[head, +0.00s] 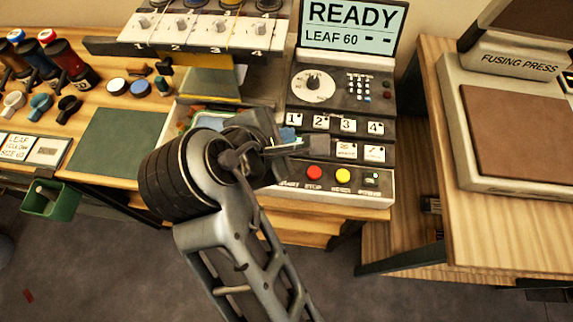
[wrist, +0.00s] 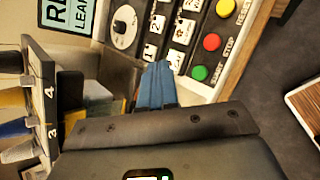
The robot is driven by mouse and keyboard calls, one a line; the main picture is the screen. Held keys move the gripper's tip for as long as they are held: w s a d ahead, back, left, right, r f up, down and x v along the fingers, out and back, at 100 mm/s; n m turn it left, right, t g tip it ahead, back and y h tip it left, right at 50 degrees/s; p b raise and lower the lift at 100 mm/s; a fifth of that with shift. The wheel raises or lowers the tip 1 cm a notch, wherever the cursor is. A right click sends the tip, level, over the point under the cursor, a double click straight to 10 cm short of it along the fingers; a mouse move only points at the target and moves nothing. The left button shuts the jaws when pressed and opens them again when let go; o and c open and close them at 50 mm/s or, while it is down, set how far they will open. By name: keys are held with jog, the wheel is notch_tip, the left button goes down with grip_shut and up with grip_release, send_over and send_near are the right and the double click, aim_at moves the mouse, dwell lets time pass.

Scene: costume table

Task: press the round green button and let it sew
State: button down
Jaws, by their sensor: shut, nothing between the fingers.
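My gripper's blue fingers (wrist: 157,84) are shut and empty. In the wrist view they are left of the green button, apart from it in the picture; their height above the panel is unclear. The sewing machine's screen (head: 350,28) reads READY and LEAF 60.
A red button (head: 314,173) and a yellow button (head: 343,175) sit right of the hidden green one. Numbered keys (head: 348,126) and a dial (head: 313,84) lie above. Needle heads (head: 200,35) stand left. A fusing press (head: 515,120) is on the right table.

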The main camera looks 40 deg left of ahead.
notch_tip(320, 180, down, 7)
jog(key=b, duration=0.5)
jog(key=shift+r, duration=0.1)
jog(key=shift+f, duration=1)
jog(key=shift+f, duration=0.1)
dwell(1.1)
jog(key=shift+f, duration=0.3)
